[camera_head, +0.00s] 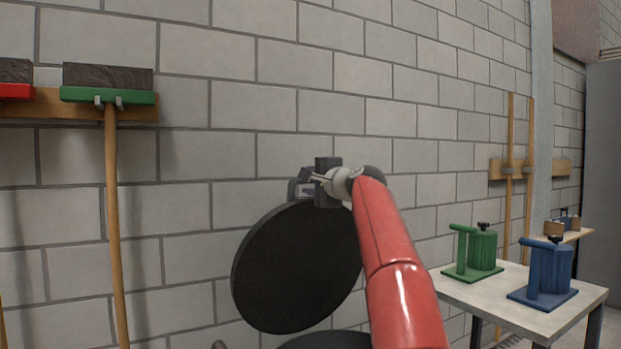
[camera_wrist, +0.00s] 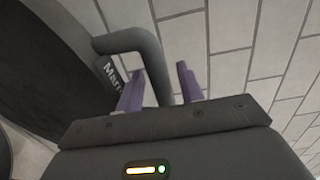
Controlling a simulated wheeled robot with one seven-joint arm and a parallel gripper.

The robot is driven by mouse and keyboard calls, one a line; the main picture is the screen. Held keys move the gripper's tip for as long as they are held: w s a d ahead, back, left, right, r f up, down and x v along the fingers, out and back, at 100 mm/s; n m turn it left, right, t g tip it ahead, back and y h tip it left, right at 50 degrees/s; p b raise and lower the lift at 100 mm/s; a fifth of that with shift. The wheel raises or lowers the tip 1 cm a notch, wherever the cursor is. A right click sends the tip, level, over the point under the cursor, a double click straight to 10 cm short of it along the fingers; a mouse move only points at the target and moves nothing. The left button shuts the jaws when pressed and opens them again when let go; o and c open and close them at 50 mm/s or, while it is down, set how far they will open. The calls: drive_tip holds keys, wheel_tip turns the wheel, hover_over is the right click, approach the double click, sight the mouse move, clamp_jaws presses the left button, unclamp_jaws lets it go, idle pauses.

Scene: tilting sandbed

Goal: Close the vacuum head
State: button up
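The vacuum head (camera_head: 297,265) is a large round black lid, tipped up and raised open, steeply tilted against the wall side in the head view. The rim of the dark vacuum body (camera_head: 325,341) shows below it, mostly cut off by the frame. My gripper (camera_head: 303,186) is at the top edge of the head. In the wrist view my gripper's two purple fingers (camera_wrist: 159,88) are apart. A bent grey handle (camera_wrist: 135,38) beside the dark head (camera_wrist: 45,65) runs down between or just behind them. I cannot tell whether they touch it.
A grey block wall stands close behind. A green-headed broom (camera_head: 110,96) hangs at the left. At the right, a table (camera_head: 480,288) carries a green stand (camera_head: 480,252) and a blue stand (camera_head: 548,275). My red arm hides part of the area below the head.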

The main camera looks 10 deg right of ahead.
drive_tip(key=shift+c, duration=0.3)
clamp_jaws()
drive_tip(key=shift+s+f, duration=0.1)
